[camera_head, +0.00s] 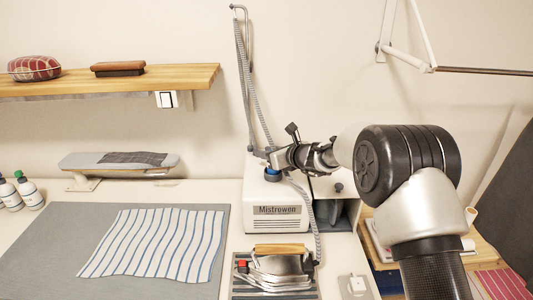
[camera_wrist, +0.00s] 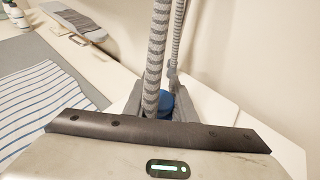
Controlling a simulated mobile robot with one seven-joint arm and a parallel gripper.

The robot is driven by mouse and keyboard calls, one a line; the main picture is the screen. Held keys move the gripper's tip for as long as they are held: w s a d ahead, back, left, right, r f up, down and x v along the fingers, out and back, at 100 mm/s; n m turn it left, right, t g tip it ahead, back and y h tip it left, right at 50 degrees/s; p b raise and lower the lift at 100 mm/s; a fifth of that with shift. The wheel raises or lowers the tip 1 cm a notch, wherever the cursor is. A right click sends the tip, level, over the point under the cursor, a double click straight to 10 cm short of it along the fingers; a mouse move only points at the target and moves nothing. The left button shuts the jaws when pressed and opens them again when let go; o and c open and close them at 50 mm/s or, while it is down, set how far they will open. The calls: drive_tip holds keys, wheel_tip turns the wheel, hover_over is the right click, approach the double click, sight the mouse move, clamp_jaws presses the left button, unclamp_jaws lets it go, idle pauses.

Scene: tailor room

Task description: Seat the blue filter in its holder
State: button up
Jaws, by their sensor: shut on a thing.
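The blue filter (camera_head: 271,174) is at the tip of my gripper (camera_head: 277,168), low over the top of the white Mistrowen unit (camera_head: 262,195). My gripper is shut on it. In the wrist view, the filter (camera_wrist: 166,103) shows as a small blue patch between the fingers (camera_wrist: 160,108), partly hidden by a striped hose. Its holder is not clearly visible. I cannot tell whether the filter touches the unit or a seat in its top.
The grey striped hose (camera_wrist: 156,60) rises close by my gripper. An iron (camera_head: 279,265) with a wooden handle stands in front of the unit. A striped cloth (camera_head: 160,243) lies on a grey mat (camera_head: 50,250) at left. A sleeve board (camera_head: 120,160) stands behind.

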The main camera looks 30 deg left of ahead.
drive_tip(key=shift+f+b, duration=0.6)
drive_tip(key=shift+b, duration=0.05)
drive_tip(key=o, duration=0.8)
drive_tip(key=shift+d, duration=0.1)
drive_tip(key=shift+b+v, duration=0.85)
drive_tip(key=shift+v, duration=1.5)
drive_tip(key=b+v, duration=0.1)
drive_tip(key=v, duration=0.5)
drive_tip(key=shift+r, duration=0.1)
